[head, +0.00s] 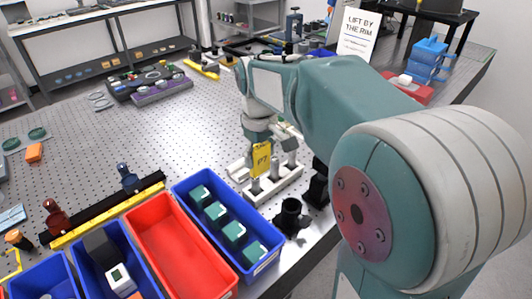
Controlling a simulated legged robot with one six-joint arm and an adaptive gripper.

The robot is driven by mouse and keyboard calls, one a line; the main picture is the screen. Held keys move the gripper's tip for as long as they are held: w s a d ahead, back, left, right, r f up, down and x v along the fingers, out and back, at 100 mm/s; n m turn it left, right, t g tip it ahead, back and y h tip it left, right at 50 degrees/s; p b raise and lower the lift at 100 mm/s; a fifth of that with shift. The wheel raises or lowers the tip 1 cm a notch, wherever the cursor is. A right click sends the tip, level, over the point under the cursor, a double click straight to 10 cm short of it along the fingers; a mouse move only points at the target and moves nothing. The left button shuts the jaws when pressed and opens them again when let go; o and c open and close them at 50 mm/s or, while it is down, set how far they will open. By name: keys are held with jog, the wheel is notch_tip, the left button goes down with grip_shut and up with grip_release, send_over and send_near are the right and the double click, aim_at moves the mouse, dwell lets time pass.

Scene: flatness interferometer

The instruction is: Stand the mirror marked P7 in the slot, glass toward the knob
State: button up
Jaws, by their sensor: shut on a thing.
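The mirror marked P7 (261,159) shows as an upright yellow plate with dark lettering, facing the camera; I cannot make out its glass. My gripper (260,144) points down and is shut on the mirror's upper part; the fingers are small and partly hidden. The mirror hangs over a white fixture (283,184) with short grey posts. Its lower edge is close to the fixture, and I cannot tell whether they touch. The slot is not clear from here. A black knob-like part (292,213) stands in front of the fixture; I cannot tell if it is the knob.
A blue bin (262,264) with several green-and-white blocks and an empty red bin (228,291) stand at the front. A sign reading "LIFT BY THE RIM" (357,32) stands behind my arm.

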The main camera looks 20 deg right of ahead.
jog(key=s+d+r+m, duration=0.55)
jog(key=s+m, duration=0.25)
jog(key=m, duration=1)
jog(key=s+d+r+m, duration=0.5)
jog(key=s+r+m, duration=0.25)
jog(key=m, duration=1.05)
jog(key=w+d+f, duration=0.1)
jog(key=w+f, duration=0.2)
jog(key=w, duration=0.1)
jog(key=w+d+f, duration=0.2)
jog(key=w, duration=0.1)
jog(key=w+d+f, duration=0.2)
jog(key=w+f, duration=0.1)
jog(key=w, duration=0.1)
jog(key=shift+w+f, duration=0.3)
jog(key=shift+f, duration=0.05)
jog(key=shift+w+d+f, duration=0.15)
jog(key=shift+w+f, duration=0.05)
jog(key=shift+f, duration=0.05)
jog(key=shift+w+d+f, duration=0.1)
jog(key=shift+w+f, duration=0.05)
jog(key=shift+f, duration=0.85)
jog(key=shift+w+f, duration=0.15)
jog(key=shift+f, duration=0.8)
